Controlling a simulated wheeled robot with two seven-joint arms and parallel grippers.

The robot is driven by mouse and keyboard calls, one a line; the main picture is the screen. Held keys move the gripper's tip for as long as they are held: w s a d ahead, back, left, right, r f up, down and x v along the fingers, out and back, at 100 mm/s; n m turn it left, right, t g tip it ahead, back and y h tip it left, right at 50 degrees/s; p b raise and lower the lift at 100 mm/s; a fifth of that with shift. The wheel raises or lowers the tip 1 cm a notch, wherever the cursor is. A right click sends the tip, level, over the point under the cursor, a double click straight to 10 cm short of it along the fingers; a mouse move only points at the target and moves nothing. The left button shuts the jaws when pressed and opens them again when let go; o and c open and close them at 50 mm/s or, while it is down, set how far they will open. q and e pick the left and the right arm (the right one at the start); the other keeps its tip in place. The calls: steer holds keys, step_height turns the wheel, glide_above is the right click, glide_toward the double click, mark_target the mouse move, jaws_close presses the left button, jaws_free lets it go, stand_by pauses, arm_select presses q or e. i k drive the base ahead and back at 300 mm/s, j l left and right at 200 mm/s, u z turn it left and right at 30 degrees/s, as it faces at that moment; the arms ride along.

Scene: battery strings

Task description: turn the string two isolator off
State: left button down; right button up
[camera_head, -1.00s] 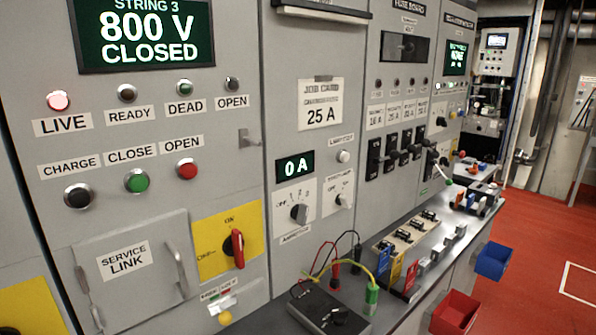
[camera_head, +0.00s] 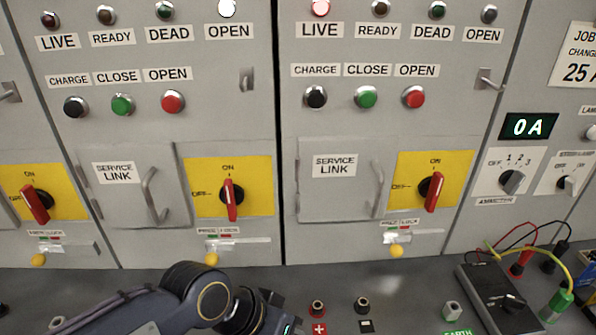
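The middle panel's isolator (camera_head: 230,197) is a red handle on a yellow plate, standing roughly upright with ON above and OFF to its left. This panel is left of the one that read STRING 3 earlier; its own number is out of frame. Its OPEN lamp (camera_head: 227,8) is lit white. My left arm comes in from the lower left, and its gripper (camera_head: 286,322) is low in front of the bench, below the isolator and apart from it. Its fingers are cut off by the bottom edge, so open or shut does not show. My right gripper is out of view.
A service link door (camera_head: 127,190) with a handle adjoins the middle isolator. A meter with leads (camera_head: 496,297) lies on the bench at right.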

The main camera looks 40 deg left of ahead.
mark_target(232, 195)
steer(key=u, duration=1.75)
